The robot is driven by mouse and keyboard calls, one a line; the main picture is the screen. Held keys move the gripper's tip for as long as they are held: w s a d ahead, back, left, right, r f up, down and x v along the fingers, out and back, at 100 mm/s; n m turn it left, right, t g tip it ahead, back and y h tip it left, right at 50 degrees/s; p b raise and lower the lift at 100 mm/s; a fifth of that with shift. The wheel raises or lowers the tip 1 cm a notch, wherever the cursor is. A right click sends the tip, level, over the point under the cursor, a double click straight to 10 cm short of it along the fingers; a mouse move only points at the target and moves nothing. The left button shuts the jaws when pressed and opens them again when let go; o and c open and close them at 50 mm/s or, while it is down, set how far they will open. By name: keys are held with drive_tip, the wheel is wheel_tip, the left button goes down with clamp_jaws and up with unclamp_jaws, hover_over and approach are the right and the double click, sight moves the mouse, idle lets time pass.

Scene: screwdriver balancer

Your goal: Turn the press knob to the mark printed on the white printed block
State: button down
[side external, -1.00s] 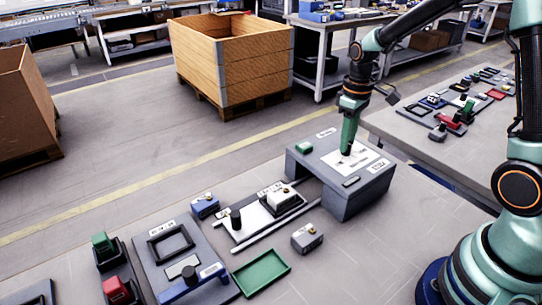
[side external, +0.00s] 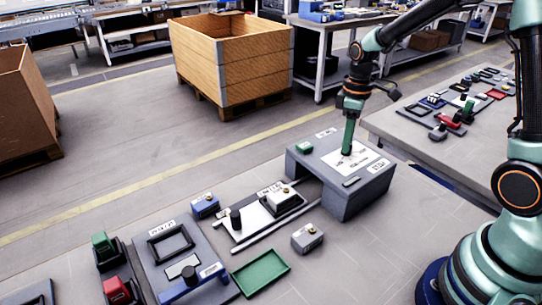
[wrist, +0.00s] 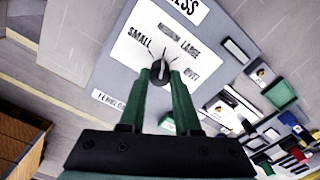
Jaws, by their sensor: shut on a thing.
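The press (side external: 345,200) is a grey bench-like stand with a white printed panel on top. In the wrist view the panel (wrist: 128,50) shows the words SMALL and LARGE, another word between them, and tick lines. My gripper (side external: 347,152) points down at this panel. In the wrist view its green fingers (wrist: 161,72) are shut on the small dark round press knob (wrist: 160,73), one finger on each side. The knob's pointer is too small to read surely. A white block (side external: 279,197) sits in the black-framed fixture; its print is not legible.
Bare table lies in front of the press.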

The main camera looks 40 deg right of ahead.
drive_tip(key=c, duration=0.6)
unclamp_jaws()
drive_tip(key=shift+r, duration=0.2)
wheel_tip(320, 180, up, 12)
drive_tip(key=shift+f, duration=0.1)
drive_tip(key=s+a+m+t, duration=0.2)
drive_tip(key=s, duration=0.1)
drive_tip(key=s+a+r+m+t, duration=0.1)
drive_tip(key=s+a+m, duration=0.1)
drive_tip(key=s+a, duration=0.1)
drive_tip(key=s+a+m+t, duration=0.2)
drive_tip(key=s, duration=0.2)
drive_tip(key=shift+s+a+r+t, duration=0.25)
drive_tip(key=shift+s+r+t, duration=0.05)
